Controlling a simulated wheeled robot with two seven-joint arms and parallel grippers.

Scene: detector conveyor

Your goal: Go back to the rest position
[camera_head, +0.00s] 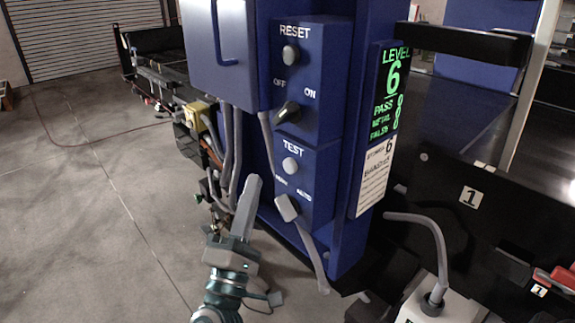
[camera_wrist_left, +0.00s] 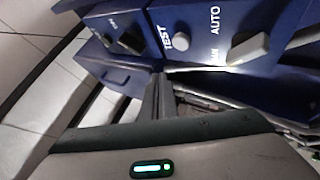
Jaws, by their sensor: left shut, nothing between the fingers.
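My left gripper (camera_head: 252,182) is shut and empty, pointing up in the head view. It is just left of the lower part of the blue control panel (camera_head: 335,150), with a gap to the lower selector knob visible. In the left wrist view its closed fingers (camera_wrist_left: 158,98) point toward the panel, below the TEST label. The pale MANU/AUTO selector knob (camera_head: 287,208) also shows in the left wrist view (camera_wrist_left: 247,48). Above it are the TEST button (camera_head: 291,165), the dark OFF/ON knob (camera_head: 288,112) and the RESET button (camera_head: 290,54). My right gripper is not in view.
A green display (camera_head: 392,90) reads LEVEL 6. Grey cables (camera_head: 232,150) hang beside the panel near my left gripper. A white box (camera_head: 440,305) with a cable stands at lower right, by the black conveyor side (camera_head: 450,220). Open concrete floor (camera_head: 90,220) lies left.

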